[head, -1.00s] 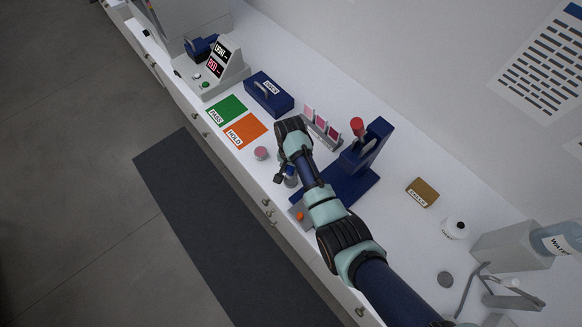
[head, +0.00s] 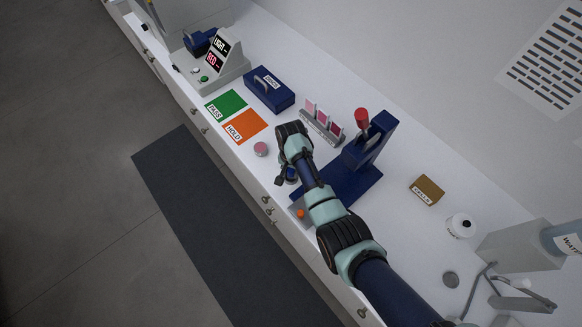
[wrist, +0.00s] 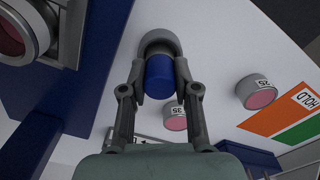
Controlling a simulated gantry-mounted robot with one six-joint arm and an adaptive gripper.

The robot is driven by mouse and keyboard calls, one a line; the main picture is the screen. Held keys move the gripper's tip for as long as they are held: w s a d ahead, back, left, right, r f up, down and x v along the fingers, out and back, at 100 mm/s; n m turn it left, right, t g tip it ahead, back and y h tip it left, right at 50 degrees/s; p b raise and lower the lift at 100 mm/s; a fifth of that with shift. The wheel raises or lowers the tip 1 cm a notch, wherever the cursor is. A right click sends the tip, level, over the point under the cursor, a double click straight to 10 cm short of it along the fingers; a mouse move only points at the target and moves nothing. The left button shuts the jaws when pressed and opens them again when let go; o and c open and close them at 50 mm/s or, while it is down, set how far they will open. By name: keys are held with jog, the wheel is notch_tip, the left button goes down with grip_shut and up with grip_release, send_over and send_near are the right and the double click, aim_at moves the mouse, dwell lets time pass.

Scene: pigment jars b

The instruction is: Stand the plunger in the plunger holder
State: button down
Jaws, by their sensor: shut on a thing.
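My gripper (head: 287,177) is low over the white counter, in front of the blue press. In the wrist view my gripper (wrist: 161,82) is shut on a blue upright cylinder, the plunger (wrist: 160,78), with one finger on each side. A wider grey rounded piece (wrist: 158,40) shows just beyond the blue part. I cannot tell whether it is the plunger's own foot or the cup of the plunger holder, nor whether the two touch. In the head view the plunger (head: 291,172) is small and partly hidden by my gripper.
The blue press (head: 366,150) with a red knob stands right of my gripper. A pink jar marked 25 (wrist: 259,93) and a jar marked 35 (wrist: 175,118) stand nearby. Orange HOLD (head: 246,127) and green PASS (head: 226,105) mats lie left. A swatch rack (head: 322,127) stands behind.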

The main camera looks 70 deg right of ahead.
jog(key=shift+f, duration=0.5)
dwell(0.4)
jog(key=c, duration=0.8)
grip_release()
notch_tip(320, 180, up, 12)
